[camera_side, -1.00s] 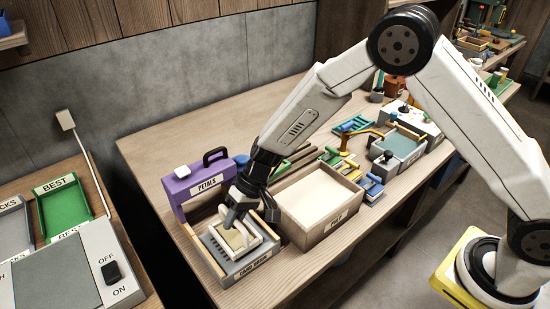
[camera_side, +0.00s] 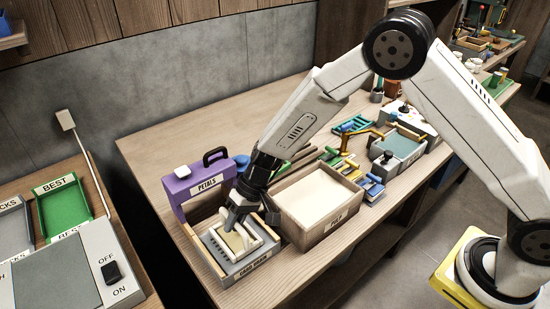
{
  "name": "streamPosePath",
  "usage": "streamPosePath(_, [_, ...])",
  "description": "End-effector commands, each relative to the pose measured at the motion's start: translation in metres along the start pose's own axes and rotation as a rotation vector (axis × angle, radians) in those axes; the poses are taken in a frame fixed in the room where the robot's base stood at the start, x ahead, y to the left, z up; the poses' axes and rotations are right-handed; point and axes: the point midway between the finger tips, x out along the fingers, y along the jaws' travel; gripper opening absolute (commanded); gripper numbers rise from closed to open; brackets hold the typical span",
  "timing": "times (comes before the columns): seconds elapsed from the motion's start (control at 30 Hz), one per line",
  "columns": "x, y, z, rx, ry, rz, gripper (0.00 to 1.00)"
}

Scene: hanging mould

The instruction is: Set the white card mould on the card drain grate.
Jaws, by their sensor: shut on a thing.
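The white card mould (camera_side: 225,247) is a small white frame around a tan mesh face. It shows in the side view at the lower left, over the grey card drain grate. The card drain (camera_side: 252,268) is a grey slotted tray labelled "CARD DRAIN", with wooden side rails. My gripper (camera_side: 235,218) is shut on the mould's upper part and points down at it. The mould lies close over the grate, roughly flat. I cannot tell whether its underside touches the grate. My fingers hide part of the mould's back edge.
A purple "PETALS" dispenser (camera_side: 205,183) stands just behind the drain. A wooden pulp vat (camera_side: 336,219) stands close to its right. A gap separates this bench from the left table with the green "BEST" tray (camera_side: 62,207).

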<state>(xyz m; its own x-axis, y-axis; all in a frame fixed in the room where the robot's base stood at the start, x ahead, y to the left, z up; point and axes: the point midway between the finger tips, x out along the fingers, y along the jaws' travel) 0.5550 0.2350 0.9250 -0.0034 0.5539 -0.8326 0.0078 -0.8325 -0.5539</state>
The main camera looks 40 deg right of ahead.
Motion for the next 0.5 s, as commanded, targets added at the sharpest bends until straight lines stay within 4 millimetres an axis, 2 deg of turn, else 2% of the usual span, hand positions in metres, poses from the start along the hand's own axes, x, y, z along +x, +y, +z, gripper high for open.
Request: streamPosePath(0.5, [0.0047, 0.0030, -0.0002, 0.000, 0.001, 0.000, 0.00])
